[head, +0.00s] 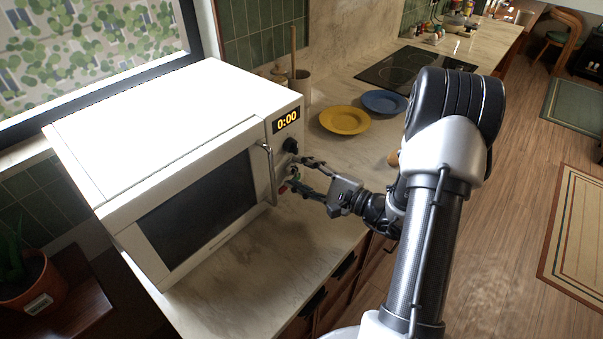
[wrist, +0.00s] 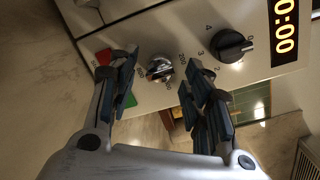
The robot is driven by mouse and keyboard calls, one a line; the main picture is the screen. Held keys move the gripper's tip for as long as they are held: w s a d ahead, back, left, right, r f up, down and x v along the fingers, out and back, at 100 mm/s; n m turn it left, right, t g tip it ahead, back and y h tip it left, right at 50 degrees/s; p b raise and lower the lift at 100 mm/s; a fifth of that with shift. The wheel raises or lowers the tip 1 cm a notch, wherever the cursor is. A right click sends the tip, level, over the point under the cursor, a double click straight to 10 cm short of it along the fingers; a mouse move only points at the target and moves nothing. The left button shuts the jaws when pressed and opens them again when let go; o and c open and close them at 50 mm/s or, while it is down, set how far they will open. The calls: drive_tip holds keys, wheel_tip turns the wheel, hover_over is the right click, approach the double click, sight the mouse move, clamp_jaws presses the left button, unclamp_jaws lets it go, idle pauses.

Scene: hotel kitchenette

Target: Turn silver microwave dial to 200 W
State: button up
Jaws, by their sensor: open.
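The white microwave (head: 92,200) stands on the counter at the left in the head view. In the wrist view its silver dial (wrist: 160,68) shows on the control panel with printed numbers around it; one reads 200. The pointer's exact setting is too small to tell. My gripper (wrist: 163,76) is open, one finger on each side of the silver dial, with no clear contact visible. In the head view my gripper (head: 302,174) is at the panel's lower part, and the silver dial is hidden there.
A black dial (wrist: 232,46) and the display (head: 287,120) reading 0:00 are on the same panel. Red (wrist: 103,57) and green (wrist: 130,99) buttons lie near the fingers. The door handle (head: 268,172) is close. Yellow (head: 344,120) and blue (head: 384,102) plates lie behind on the counter.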

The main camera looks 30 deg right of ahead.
drive_tip(key=v, duration=1.2)
drive_tip(key=shift+a, duration=0.1)
drive_tip(key=shift+w, duration=0.1)
